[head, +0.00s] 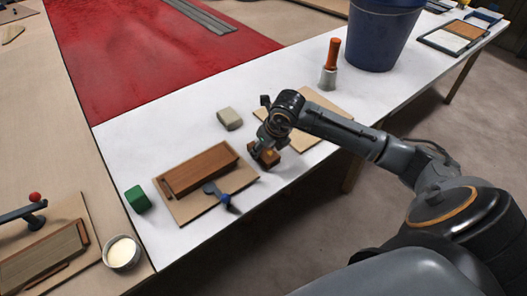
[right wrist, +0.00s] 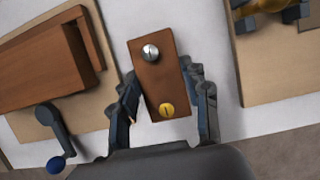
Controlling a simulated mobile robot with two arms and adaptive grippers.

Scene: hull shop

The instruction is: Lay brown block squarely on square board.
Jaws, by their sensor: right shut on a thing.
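My right gripper (head: 266,146) is shut on the brown block (head: 268,156), above or at the white table. In the right wrist view the block (right wrist: 157,78) sits between the fingers (right wrist: 160,100). Its face shows a silver screw head near one end and a brass one near the other. A pale wooden board (head: 325,112), likely the square board, lies just beyond the gripper, partly hidden by my arm. It shows at the right of the right wrist view (right wrist: 270,75), apart from the block. Whether the block touches the table is unclear. My left gripper is out of view.
Left of the gripper lies another board (head: 184,216) with a brown wooden piece and a blue-handled lever. A grey block (head: 229,118), a green block (head: 137,199), an orange-handled tool (head: 331,62) and a blue bucket (head: 378,38) stand on the table.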

